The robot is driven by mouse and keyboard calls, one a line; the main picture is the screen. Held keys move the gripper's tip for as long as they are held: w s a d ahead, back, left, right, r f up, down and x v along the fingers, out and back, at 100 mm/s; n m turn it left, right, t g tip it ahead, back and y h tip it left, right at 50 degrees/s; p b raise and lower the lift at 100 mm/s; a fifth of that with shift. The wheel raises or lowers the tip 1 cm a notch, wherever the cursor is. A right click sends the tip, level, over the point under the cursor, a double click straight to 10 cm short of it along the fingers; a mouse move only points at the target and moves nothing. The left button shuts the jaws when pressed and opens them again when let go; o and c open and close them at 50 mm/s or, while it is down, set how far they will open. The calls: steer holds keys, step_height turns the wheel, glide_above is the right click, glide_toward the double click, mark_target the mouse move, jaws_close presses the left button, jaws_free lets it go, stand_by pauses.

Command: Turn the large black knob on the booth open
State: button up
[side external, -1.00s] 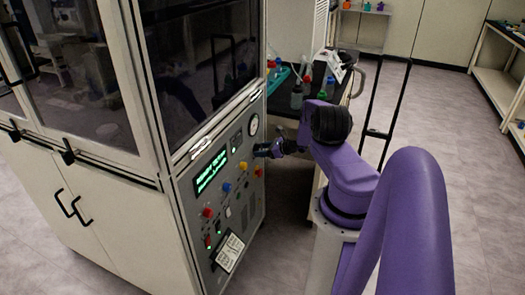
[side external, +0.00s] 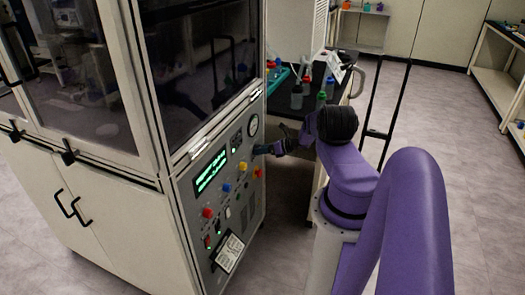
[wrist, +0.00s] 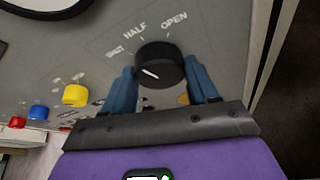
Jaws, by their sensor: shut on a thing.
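The large black knob (wrist: 160,62) is round and sits on the grey panel of the booth (wrist: 60,55). A short white mark on its face slants towards the left label, with its outer end up and left. Printed labels arc above it: a blurred word at left, HALF in the middle, OPEN at right. My gripper (wrist: 162,72) is shut on the knob, with one blue finger on its left side and one on its right. In the side view my gripper (side external: 262,149) reaches the panel's right part and hides the knob.
A yellow button (wrist: 75,95), a blue button (wrist: 38,112) and a red button lie left of the knob in the wrist view. A round gauge (side external: 253,125) sits above my gripper in the side view. A black bench (side external: 312,95) with bottles stands behind my arm.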

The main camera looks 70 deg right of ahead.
stand_by(0.3)
steer(key=o, duration=1.1)
steer(key=shift+c, duration=0.2)
steer(key=shift+s, duration=0.1)
steer(key=v, duration=1.7)
steer(key=shift+s, duration=0.15)
steer(key=shift+a, duration=0.1)
